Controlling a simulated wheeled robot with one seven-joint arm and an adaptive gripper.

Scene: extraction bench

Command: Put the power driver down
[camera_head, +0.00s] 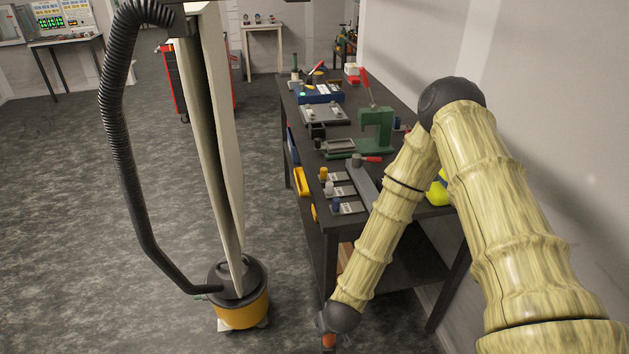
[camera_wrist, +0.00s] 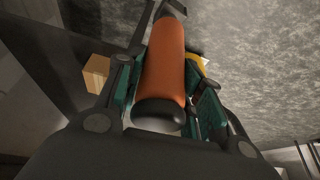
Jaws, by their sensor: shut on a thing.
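The power driver (camera_wrist: 165,75) shows in the wrist view as an orange body with a black rounded end. My gripper (camera_wrist: 163,88) is shut on it, with a green-padded finger on each side. In the head view only a small orange part (camera_head: 329,341) shows below my wrist, at the bottom edge; the rest is hidden or out of frame. My gripper is low, in front of the near end of the dark workbench (camera_head: 322,232) and below its top. The driver's tip is unclear.
The bench top carries a green press (camera_head: 375,130), a grey tray device (camera_head: 325,114), a blue case (camera_head: 320,94) and several small labelled pieces. A yellow-and-black vacuum (camera_head: 240,305) with a hose stands left on the floor. A tan box (camera_wrist: 96,73) shows in the wrist view.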

